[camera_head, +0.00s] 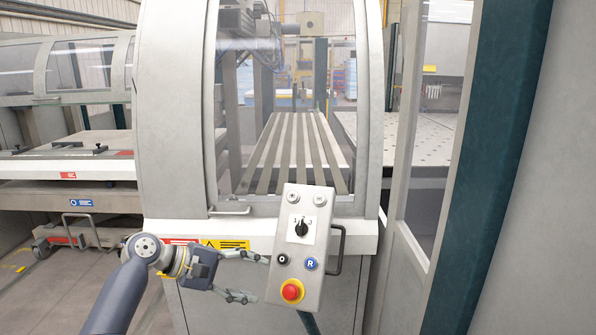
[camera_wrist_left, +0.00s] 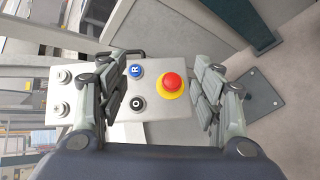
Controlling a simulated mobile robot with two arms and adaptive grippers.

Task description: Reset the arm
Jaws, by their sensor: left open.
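My left gripper (camera_head: 250,277) comes in from the lower left in the head view, its fingers spread apart and empty. The fingertips are close to the left side of a grey control box (camera_head: 317,258). In the left wrist view the open fingers (camera_wrist_left: 160,88) frame the box's lower part. The box carries a red emergency stop button (camera_head: 292,291) on a yellow ring, a blue R button (camera_head: 310,264), a black O button (camera_head: 282,259) and a black selector knob (camera_head: 302,229). I cannot tell whether a fingertip touches the box. My right gripper does not show.
The control box hangs before a light grey machine with a window (camera_head: 290,100) and a slatted bed (camera_head: 298,150) behind it. A black handle (camera_head: 339,250) is on the box's right side. A dark teal post (camera_head: 490,160) stands at the right. Open floor (camera_head: 70,285) shows at the lower left.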

